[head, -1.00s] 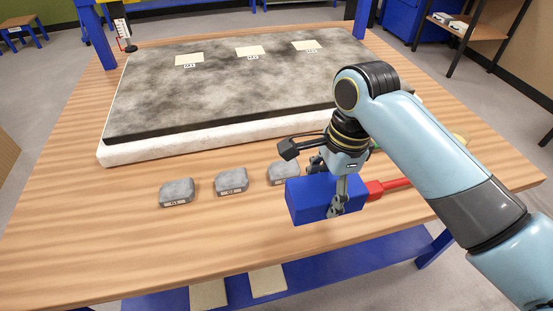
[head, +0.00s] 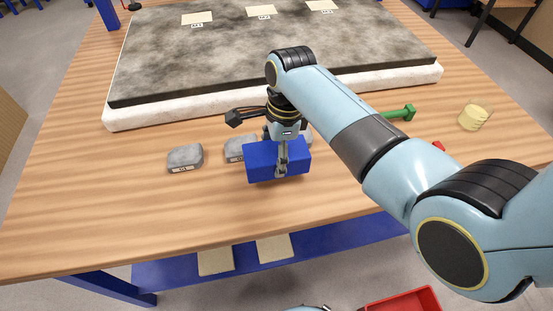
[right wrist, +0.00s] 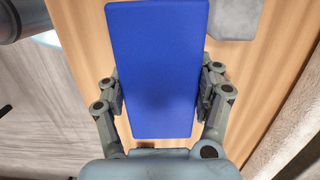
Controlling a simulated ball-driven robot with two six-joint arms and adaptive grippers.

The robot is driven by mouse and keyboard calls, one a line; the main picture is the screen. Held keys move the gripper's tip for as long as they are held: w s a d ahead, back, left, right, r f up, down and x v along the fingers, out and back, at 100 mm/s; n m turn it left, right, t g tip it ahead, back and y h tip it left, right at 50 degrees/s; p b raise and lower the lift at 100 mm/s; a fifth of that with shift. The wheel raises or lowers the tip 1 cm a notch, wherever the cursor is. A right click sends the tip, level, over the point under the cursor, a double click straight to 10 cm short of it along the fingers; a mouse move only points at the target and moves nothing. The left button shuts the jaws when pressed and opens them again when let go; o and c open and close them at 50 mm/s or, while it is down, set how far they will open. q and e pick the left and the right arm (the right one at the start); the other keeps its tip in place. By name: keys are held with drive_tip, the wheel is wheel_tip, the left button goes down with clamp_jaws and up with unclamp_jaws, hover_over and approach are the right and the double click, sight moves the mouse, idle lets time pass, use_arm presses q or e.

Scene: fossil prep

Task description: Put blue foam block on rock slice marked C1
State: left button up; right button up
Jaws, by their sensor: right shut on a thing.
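The blue foam block (head: 262,164) is held in my right gripper (head: 282,168), above the front part of the wooden table. In the right wrist view the blue block (right wrist: 157,70) fills the space between the two fingers (right wrist: 160,100), which are shut on its sides. A grey rock slice (head: 185,158) lies to the left of the block, apart from it. A second grey slice (head: 238,147) is just behind the block's left end, and a third is mostly hidden behind the block and gripper. Their front labels are too small to read. My left gripper is not in view.
A large dark slab on a white base (head: 130,118) fills the back of the table, with cards (head: 197,19) on it. A green tool (head: 398,113) and a yellowish cup (head: 474,116) are at the right. The front left table is clear.

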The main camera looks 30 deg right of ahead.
wheel_tip(320, 180, down, 2)
drive_tip(key=shift+f, duration=0.1)
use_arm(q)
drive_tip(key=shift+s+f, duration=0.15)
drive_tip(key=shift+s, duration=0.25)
use_arm(e)
drive_tip(key=shift+f, duration=0.15)
drive_tip(key=o, duration=1)
drive_tip(key=shift+o, duration=0.2)
